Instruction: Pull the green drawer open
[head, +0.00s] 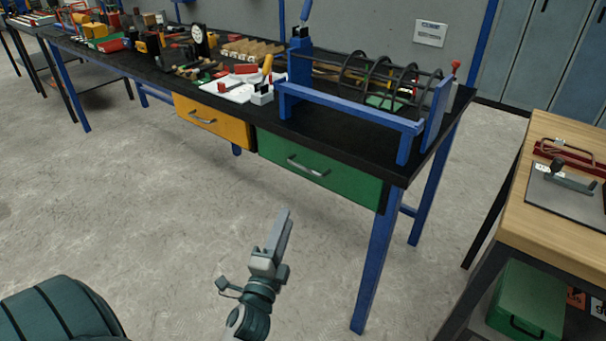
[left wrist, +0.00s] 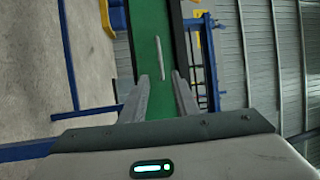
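The green drawer (head: 320,172) sits under the black workbench top at its right end and looks shut. Its silver bar handle (head: 308,166) is on the front face. My left gripper (head: 282,222) is in front of and below the drawer, apart from it. In the left wrist view the drawer front (left wrist: 151,40) runs upright through the picture, and its handle (left wrist: 161,57) lies ahead of the fingertips. The left gripper's two fingers (left wrist: 162,84) are spread with nothing between them. My right gripper is not seen in either view.
A yellow drawer (head: 213,120) is left of the green one. A blue bench leg (head: 376,262) stands right of my gripper. A rebar cage (head: 380,80) in a blue frame is on the bench. A wooden table (head: 555,215) is at right. Floor in front is clear.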

